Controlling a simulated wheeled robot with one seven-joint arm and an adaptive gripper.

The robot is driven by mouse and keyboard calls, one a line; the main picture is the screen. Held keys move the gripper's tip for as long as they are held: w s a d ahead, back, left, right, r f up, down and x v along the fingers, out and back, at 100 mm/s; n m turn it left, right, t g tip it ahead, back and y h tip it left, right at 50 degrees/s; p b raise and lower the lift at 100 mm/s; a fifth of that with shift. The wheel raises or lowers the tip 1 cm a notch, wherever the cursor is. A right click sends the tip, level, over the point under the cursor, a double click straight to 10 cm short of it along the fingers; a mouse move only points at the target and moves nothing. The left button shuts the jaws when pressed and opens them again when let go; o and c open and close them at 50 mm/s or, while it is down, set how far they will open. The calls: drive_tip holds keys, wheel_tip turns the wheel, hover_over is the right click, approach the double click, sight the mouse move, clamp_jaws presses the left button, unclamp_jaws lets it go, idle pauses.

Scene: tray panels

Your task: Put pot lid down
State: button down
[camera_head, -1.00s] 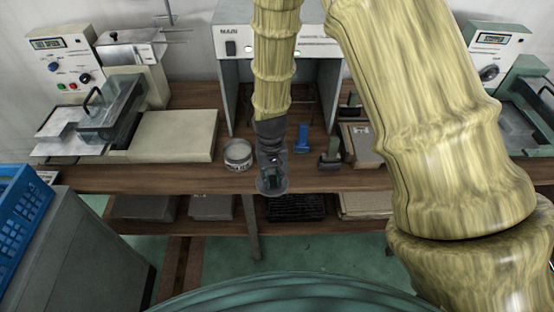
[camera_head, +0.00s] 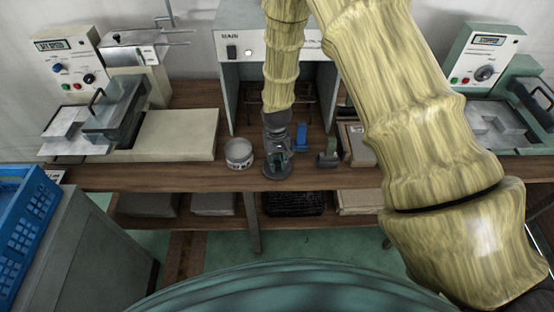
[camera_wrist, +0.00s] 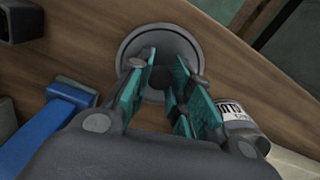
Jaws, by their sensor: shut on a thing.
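The pot lid (camera_head: 269,171) is a round grey disc with a dark knob, over the wooden bench near its front edge. It also shows in the wrist view (camera_wrist: 128,50), where the bench wood lies behind it. My gripper (camera_head: 277,156) points down above the lid, its teal-padded fingers (camera_wrist: 163,76) shut on the lid at its knob. I cannot tell whether the lid touches the bench. A small round pot (camera_head: 238,155) with a light label stands left of the lid in the head view; part of it shows in the wrist view (camera_wrist: 238,112).
A blue tool (camera_head: 301,138) and a dark green tool (camera_head: 329,153) stand right of the lid. A beige slab (camera_head: 175,135) lies left of the pot. A white-fronted cabinet (camera_head: 228,75) stands behind. The bench's front edge (camera_head: 200,180) is close.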

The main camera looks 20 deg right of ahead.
sight(277, 163)
drive_tip(key=shift+f, duration=0.2)
drive_tip(key=shift+f, duration=0.2)
drive_tip(key=c, duration=1.3)
unclamp_jaws()
drive_tip(key=shift+r, duration=0.25)
wheel_tip(277, 163, up, 12)
drive_tip(key=b, duration=0.4)
drive_tip(key=shift+f, duration=0.1)
